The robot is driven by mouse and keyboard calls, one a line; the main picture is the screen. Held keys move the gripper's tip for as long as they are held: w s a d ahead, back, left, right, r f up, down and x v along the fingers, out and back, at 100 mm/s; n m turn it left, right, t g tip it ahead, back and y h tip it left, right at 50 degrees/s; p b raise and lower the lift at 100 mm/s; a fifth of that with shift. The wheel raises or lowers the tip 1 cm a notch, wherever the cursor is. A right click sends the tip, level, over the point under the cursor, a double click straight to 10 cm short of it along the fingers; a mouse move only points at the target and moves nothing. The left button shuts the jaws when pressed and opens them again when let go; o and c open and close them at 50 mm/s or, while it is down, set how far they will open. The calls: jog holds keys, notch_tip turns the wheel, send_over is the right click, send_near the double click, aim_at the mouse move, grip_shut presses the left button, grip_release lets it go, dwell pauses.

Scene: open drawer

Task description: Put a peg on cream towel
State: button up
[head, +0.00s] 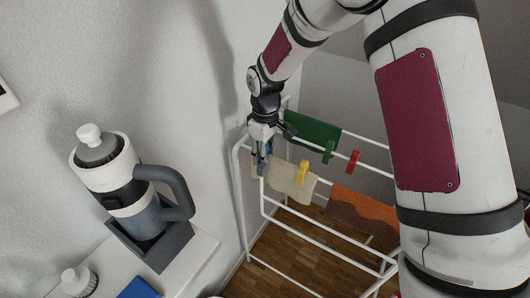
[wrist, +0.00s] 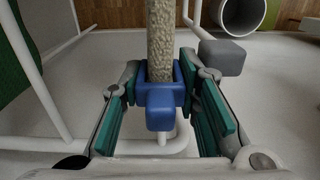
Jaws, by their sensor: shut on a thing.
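The cream towel (head: 283,185) hangs over a rail of the white drying rack, with a yellow peg (head: 303,172) on it. My gripper (head: 262,158) is at the left end of this towel. In the wrist view my gripper (wrist: 160,92) is shut on a blue peg (wrist: 160,107), one fingertip on each side. The towel's narrow edge (wrist: 160,42) runs down to the blue peg and seems to enter between its jaws; how deep it sits is hidden. In the head view the gripper mostly hides the blue peg.
The rack also holds a green towel (head: 314,130) with a green peg (head: 328,152), a red peg (head: 353,160) on a rail, and an orange-brown towel (head: 362,212). The wall is close on the left. A grey-and-white flask (head: 125,180) stands on a white surface.

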jog(key=o, duration=0.9)
jog(key=shift+r, duration=0.1)
